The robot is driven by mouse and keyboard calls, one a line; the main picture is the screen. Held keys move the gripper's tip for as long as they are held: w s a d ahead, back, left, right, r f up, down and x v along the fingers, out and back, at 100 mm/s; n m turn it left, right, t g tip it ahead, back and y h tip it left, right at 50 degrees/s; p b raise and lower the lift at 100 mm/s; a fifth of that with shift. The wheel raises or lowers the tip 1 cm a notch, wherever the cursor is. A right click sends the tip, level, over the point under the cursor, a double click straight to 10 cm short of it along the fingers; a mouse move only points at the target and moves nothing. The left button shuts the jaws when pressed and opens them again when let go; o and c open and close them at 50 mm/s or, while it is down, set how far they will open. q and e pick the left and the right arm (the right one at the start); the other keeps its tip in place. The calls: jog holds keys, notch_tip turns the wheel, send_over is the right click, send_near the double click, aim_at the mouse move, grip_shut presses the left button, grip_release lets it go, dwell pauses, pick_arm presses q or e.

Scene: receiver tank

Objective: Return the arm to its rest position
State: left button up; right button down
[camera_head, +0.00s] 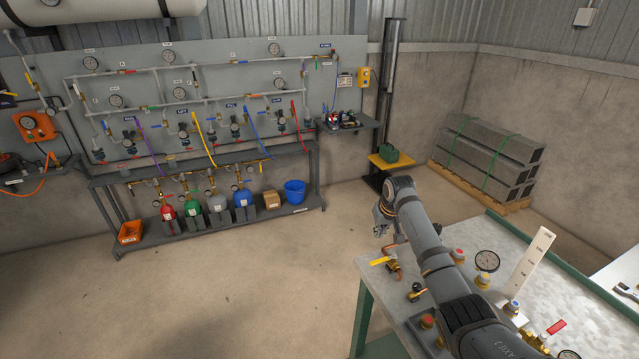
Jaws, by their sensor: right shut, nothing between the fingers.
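My right arm reaches in from the bottom right of the head view, over the light-topped workbench (478,225). Its gripper (380,226) is at the bench's far left corner, shut and empty, and partly hidden by the wrist. A brass valve with a yellow lever (379,262) shows just below the gripper; I cannot tell whether they touch. My left gripper is not in view.
A pressure gauge (487,261), a white upright scale plate (531,258) and a red-handled valve (556,327) stand on the bench right of my arm. The pipe panel (230,80) and cylinder rack lie beyond open floor (260,270).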

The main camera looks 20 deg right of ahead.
jog(key=s+a+f+n, duration=0.3)
jog(key=s+a+f, duration=0.6)
jog(key=s+a, duration=0.15)
jog(key=s+a+r, duration=0.1)
jog(key=s+a, duration=0.3)
jog(key=s, duration=0.6)
jog(key=s+a+r, duration=0.2)
jog(key=s+a, duration=0.2)
jog(key=s, duration=0.7)
notch_tip(320, 180, down, 29)
jog(key=s+d+g+b, duration=0.1)
jog(key=s+d+b, duration=0.1)
jog(key=s+d, duration=0.1)
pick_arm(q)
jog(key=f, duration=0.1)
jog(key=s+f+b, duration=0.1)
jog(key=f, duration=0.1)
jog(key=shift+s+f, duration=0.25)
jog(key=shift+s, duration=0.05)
pick_arm(e)
jog(key=s+f+g, duration=0.1)
jog(key=s+f, duration=1.6)
jog(key=s, duration=0.1)
jog(key=shift+d+f+g, duration=0.15)
jog(key=shift+d+g, duration=0.15)
jog(key=shift+d, duration=0.1)
jog(key=shift+s, duration=0.15)
